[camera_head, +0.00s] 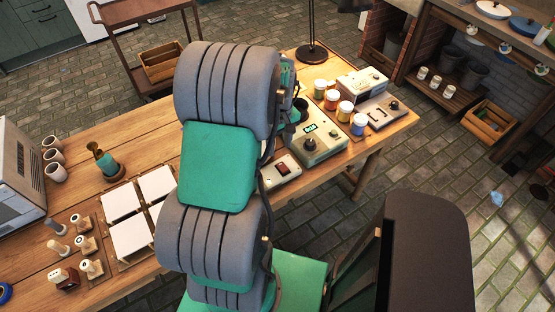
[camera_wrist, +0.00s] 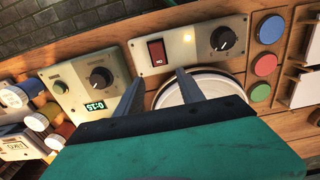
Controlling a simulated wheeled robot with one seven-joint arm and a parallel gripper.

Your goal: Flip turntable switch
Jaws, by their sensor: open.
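The red rocker switch (camera_wrist: 157,52) sits on a pale control box (camera_wrist: 207,57) in the wrist view, beside a small lit lamp (camera_wrist: 188,37) and a black knob (camera_wrist: 223,38). The box also shows in the head view (camera_head: 270,182), partly covered by my arm. My gripper (camera_wrist: 159,76) is open and empty. Its two fingers point towards the box, with the switch just beyond and between the fingertips; contact cannot be told. A round pale turntable (camera_wrist: 208,82) is partly hidden behind the right finger. In the head view my arm hides the gripper.
A second box with a knob and green display (camera_wrist: 88,85) stands left of the switch box. Paint jars (camera_head: 344,110), a scale-like device (camera_head: 377,100) and a lamp base (camera_head: 311,54) stand nearby. White tiles (camera_head: 128,232) and stamps (camera_head: 62,247) lie at left.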

